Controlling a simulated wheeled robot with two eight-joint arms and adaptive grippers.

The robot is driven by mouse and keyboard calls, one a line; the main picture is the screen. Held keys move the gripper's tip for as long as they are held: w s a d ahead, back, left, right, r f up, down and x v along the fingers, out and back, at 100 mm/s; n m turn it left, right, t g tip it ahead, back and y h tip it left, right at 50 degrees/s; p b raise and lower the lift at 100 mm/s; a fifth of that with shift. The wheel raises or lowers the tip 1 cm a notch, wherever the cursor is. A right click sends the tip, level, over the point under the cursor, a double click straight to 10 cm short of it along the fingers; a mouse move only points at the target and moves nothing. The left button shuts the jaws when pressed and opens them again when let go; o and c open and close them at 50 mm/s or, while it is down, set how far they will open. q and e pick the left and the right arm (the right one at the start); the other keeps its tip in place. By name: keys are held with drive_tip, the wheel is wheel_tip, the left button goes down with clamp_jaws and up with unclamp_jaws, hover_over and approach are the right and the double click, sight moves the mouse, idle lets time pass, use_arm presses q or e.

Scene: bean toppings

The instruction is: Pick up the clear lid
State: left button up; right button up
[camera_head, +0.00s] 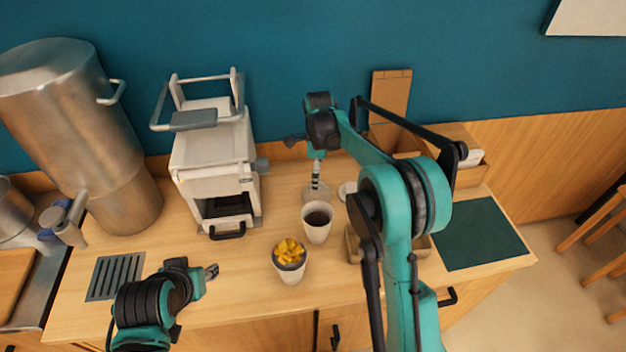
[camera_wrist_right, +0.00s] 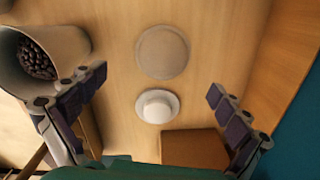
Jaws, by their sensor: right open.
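The clear lid (camera_wrist_right: 162,52) is a faint translucent disc flat on the wooden counter in the right wrist view. In the head view it shows dimly (camera_head: 313,194) behind the dark-filled cup. My right gripper (camera_wrist_right: 158,80) is open and empty, its fingers wide apart above the counter. The lid lies between the finger lines, toward the top of the wrist view, apart from both fingers. In the head view the right arm reaches over the counter and its gripper points down near the lid. My left gripper (camera_head: 211,272) is low at the front left; its opening is too small to judge.
A white round lid (camera_wrist_right: 157,106) lies beside the clear one. A cup of dark beans (camera_wrist_right: 40,60) stands close to one finger. A white machine (camera_head: 212,160) stands left; a wooden box (camera_wrist_right: 195,148) is nearby.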

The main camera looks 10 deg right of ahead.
drive_tip(key=shift+w+a+f, duration=0.1)
drive_tip(key=shift+w+f, duration=0.15)
drive_tip(key=shift+w, duration=0.15)
drive_tip(key=shift+w+f+m, duration=0.15)
drive_tip(key=shift+f+m, duration=0.15)
drive_tip(key=shift+f, duration=0.05)
drive_tip(key=f+b, duration=0.1)
drive_tip(key=f, duration=0.2)
drive_tip(key=f+b, duration=0.2)
drive_tip(key=f, duration=0.2)
drive_tip(key=shift+s+d+f, duration=0.2)
drive_tip(key=shift+f, duration=0.05)
drive_tip(key=shift+r, duration=0.1)
drive_tip(key=c, duration=0.8)
drive_tip(key=shift+c, duration=0.2)
